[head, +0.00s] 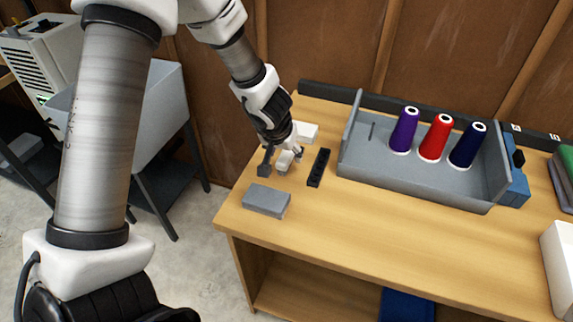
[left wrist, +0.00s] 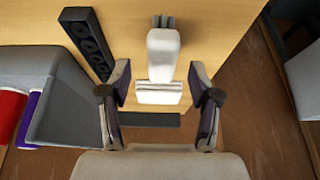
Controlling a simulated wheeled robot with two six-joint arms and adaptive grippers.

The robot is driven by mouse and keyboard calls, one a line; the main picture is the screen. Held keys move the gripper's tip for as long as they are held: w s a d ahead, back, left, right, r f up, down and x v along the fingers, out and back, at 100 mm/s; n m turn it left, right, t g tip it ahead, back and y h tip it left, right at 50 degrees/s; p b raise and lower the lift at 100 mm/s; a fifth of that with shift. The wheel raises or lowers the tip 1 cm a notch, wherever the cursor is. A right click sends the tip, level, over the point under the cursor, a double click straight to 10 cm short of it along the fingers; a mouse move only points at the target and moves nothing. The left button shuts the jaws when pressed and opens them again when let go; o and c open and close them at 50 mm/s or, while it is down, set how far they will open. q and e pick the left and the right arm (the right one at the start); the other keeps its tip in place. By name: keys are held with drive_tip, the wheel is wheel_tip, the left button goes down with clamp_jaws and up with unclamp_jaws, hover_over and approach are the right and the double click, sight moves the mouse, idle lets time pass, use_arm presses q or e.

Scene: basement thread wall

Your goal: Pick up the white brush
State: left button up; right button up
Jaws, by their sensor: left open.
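The white brush (left wrist: 163,52) lies on the wooden table, with a grey end at the top in the left wrist view. In the head view the white brush (head: 285,160) shows partly, close to my left gripper (head: 282,161). My left gripper (left wrist: 158,80) is open and empty. In the left wrist view its fingers sit on either side of the brush's near end, with gaps on both sides. I cannot tell how far above the table the fingertips are. My right gripper is not in view.
A white block (head: 308,131) stands behind the brush. A black slotted bar (head: 318,167) lies to its right, a grey block (head: 267,200) in front. A grey tray (head: 415,183) holds purple, red and navy spools. The table's front middle is clear.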

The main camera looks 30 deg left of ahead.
sight(285, 156)
use_arm(q)
drive_tip(key=b+x, duration=0.1)
drive_tip(key=x, duration=0.2)
drive_tip(key=shift+a+f+b, duration=0.1)
drive_tip(key=shift+f+b, duration=0.2)
drive_tip(key=shift+f, duration=0.05)
drive_tip(key=shift+w+f, duration=0.1)
drive_tip(key=shift+w, duration=0.1)
drive_tip(key=shift+c, duration=0.7)
drive_tip(key=shift+s, duration=0.2)
clamp_jaws()
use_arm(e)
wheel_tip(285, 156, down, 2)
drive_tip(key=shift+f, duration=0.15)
